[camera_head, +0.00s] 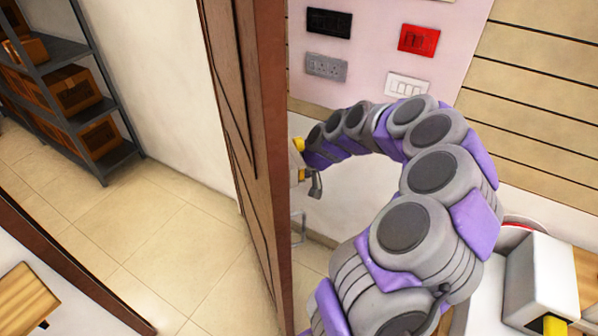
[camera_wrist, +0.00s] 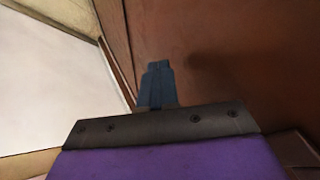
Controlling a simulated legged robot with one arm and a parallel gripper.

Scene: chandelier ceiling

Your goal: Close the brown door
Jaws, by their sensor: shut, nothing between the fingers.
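The brown door (camera_head: 252,140) stands open, seen nearly edge-on in the middle of the head view. Its panelled left face shows. My purple and grey arm curves round on its right side, and the arm's end is close to the door's right face. In the wrist view my gripper (camera_wrist: 157,72) has its dark blue fingers together, with nothing between them. The door's brown face (camera_wrist: 235,65) fills the right of that view, close to the fingertips. I cannot tell whether they touch it. A small grey lever, perhaps the handle (camera_head: 316,186), shows beside the door's edge.
A brown frame or edge (camera_head: 75,262) crosses the lower left. A grey shelf rack (camera_head: 88,95) with brown boxes stands at the upper left. Tiled floor (camera_head: 150,235) left of the door is clear. Switch plates (camera_head: 418,40) are on the wall behind my arm.

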